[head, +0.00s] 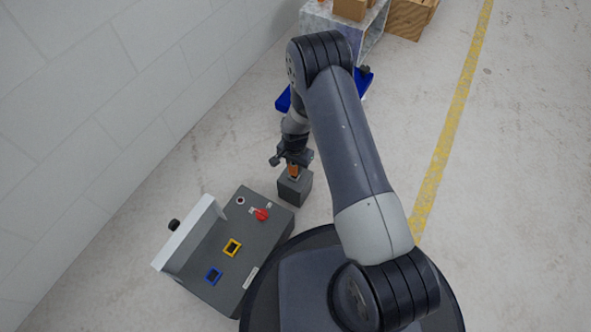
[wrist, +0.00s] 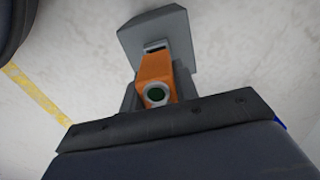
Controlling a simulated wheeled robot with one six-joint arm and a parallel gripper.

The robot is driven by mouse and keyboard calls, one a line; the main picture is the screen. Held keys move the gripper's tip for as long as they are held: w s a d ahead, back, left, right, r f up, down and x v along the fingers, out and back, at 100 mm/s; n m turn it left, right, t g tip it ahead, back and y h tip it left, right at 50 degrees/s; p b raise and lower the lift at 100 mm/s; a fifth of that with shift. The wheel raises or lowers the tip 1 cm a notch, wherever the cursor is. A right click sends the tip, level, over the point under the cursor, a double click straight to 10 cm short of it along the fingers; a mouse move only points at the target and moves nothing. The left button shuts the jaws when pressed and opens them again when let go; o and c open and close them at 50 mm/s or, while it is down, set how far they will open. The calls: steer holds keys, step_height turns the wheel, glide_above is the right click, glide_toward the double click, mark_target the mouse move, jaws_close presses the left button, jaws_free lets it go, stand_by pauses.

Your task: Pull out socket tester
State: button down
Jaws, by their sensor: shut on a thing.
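The socket tester (wrist: 153,72) is orange, with a round green spot on its end. My gripper (head: 293,162) is shut on it; it also shows in the wrist view (wrist: 152,98), with a finger on each side of the tester. In the head view the tester (head: 293,172) is a small orange patch below my gripper. Beneath it stands a dark grey block (head: 295,188), which also shows in the wrist view (wrist: 155,32) with a dark slot near the tester's far end. I cannot tell whether the tester's far end is still in the slot.
A dark grey panel box (head: 218,250) with a red switch (head: 261,215), a yellow-framed socket (head: 232,248) and a blue-framed socket (head: 213,276) stands left of the block. A blue bin (head: 283,101) and wooden crates (head: 408,18) are farther back. Bare floor lies between the wall and the block.

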steer(key=shift+r, duration=0.1)
steer(key=shift+r+p, duration=1.45)
steer(key=shift+r, duration=0.95)
